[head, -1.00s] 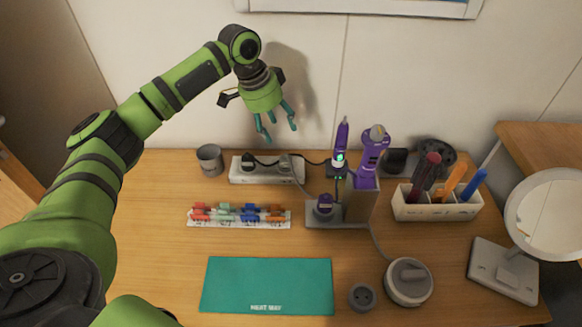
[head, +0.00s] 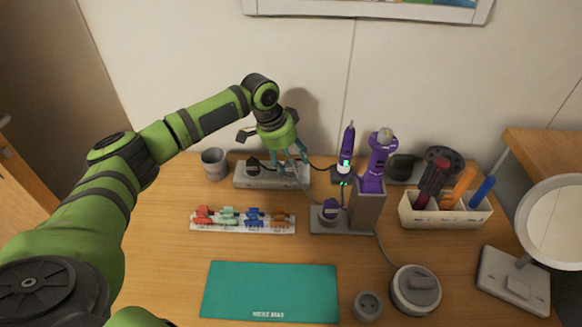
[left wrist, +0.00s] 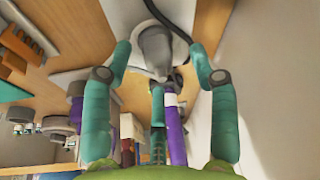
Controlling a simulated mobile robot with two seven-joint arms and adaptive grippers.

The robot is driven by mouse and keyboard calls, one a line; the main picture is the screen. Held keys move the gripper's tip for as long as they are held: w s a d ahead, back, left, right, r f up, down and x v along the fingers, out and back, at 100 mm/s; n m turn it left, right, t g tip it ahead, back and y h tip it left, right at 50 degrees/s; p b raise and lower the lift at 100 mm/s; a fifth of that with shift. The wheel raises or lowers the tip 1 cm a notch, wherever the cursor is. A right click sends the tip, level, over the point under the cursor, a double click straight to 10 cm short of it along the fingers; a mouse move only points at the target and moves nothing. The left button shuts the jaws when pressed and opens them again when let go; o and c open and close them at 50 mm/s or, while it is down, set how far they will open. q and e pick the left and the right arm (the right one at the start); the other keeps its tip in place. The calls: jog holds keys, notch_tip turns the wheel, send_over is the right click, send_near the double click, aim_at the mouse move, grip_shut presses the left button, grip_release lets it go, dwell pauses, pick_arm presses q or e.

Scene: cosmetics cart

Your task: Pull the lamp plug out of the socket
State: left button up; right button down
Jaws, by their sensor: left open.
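A white socket strip (head: 243,180) lies at the back of the desk against the wall. A black plug (head: 254,166) sits in its left part. A grey plug (left wrist: 156,46) with a cord sits in its right part, mostly hidden by my fingers in the head view. I cannot tell for certain which plug is the lamp's. My left gripper (head: 293,157) is open and points down over the right end of the strip. In the left wrist view the grey plug stands between its spread teal fingers, with gaps at both sides. My right gripper is out of view.
Just right of the strip are purple tools in a grey stand (head: 365,210). A grey cup (head: 214,162) stands to the left. In front lie a rack of coloured clips (head: 243,226) and a teal mat (head: 270,290). A pen box (head: 440,215) and a mirror (head: 555,225) are at right.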

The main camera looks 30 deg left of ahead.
pick_arm(q)
jog(key=shift+c, duration=0.4)
grip_shut()
jog(key=shift+r, duration=0.1)
